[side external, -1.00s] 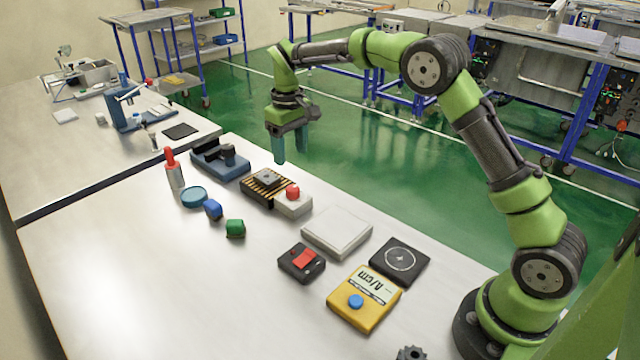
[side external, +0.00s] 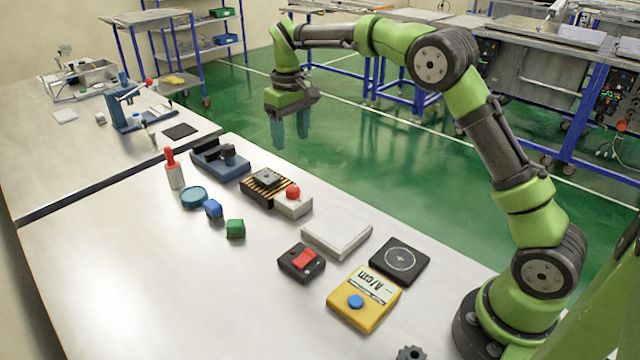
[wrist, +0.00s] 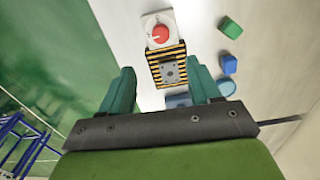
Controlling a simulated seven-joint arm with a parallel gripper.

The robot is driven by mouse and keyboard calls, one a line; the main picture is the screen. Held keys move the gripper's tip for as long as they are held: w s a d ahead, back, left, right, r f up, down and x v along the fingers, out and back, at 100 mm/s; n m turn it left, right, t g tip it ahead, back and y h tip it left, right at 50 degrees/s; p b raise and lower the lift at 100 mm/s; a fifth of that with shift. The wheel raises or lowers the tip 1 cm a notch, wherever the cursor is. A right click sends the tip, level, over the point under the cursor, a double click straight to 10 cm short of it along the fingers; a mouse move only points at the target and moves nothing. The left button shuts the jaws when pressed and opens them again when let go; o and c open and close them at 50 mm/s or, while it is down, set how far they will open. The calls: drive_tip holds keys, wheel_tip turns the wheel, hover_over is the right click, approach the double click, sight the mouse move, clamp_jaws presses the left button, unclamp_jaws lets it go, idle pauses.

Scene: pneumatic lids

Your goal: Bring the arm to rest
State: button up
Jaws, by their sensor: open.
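My gripper (side external: 291,130) hangs fingers down, high beyond the far edge of the bench, with green fingers apart and nothing between them. In the wrist view my gripper (wrist: 160,88) also shows open. A black-and-yellow striped fixture (side external: 259,188) with a grey metal plate on top sits on the bench below and nearer the camera. A white box with a red button (side external: 293,202) adjoins it. The striped fixture (wrist: 168,58) and the red button (wrist: 160,33) show ahead of the fingers in the wrist view. My gripper touches nothing.
Near the striped fixture are a blue tool (side external: 222,165), a red-capped bottle (side external: 174,172), a teal dish (side external: 194,197), a blue block (side external: 213,209) and a green block (side external: 235,229). A white tray (side external: 337,233), red switch box (side external: 302,263) and yellow meter (side external: 364,298) sit nearer my base.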

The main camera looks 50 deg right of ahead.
drive_tip(key=s+a+r+m+t+y, duration=0.1)
drive_tip(key=s+a+r+t, duration=0.1)
drive_tip(key=s, duration=1.2)
drive_tip(key=s+a+r+m+t+y, duration=0.1)
drive_tip(key=s+t, duration=0.4)
drive_tip(key=s, duration=1)
wheel_tip(320, 180, up, 3)
drive_tip(key=shift+s+a+f+m, duration=0.15)
drive_tip(key=shift+a+m, duration=0.55)
